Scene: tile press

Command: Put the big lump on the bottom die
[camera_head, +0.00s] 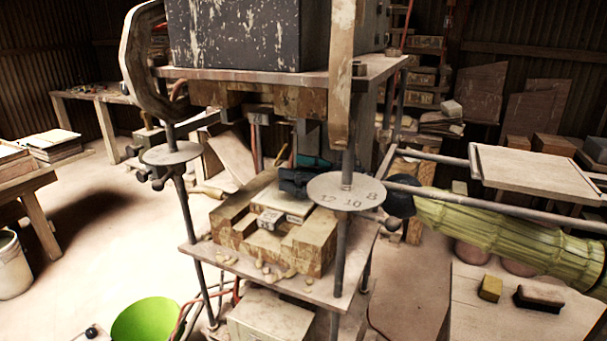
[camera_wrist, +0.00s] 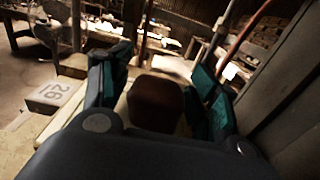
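The big lump (camera_wrist: 156,103) is a brown, rounded block in the middle of the wrist view. It fills the gap between the teal-padded fingers of my gripper (camera_wrist: 160,90), which looks shut on it. In the head view my dark gripper (camera_head: 297,182) is low in the press, close above the back right of the bottom die. The bottom die (camera_head: 315,245) is a worn yellow-brown stepped block on the press's lower plate. The lump is hidden in the head view, and I cannot tell whether it touches the die.
The upper press plate (camera_head: 290,76) and rods stand close around my gripper. A numbered disc (camera_head: 345,191) is just right of it. A green bowl (camera_head: 150,318) is below left.

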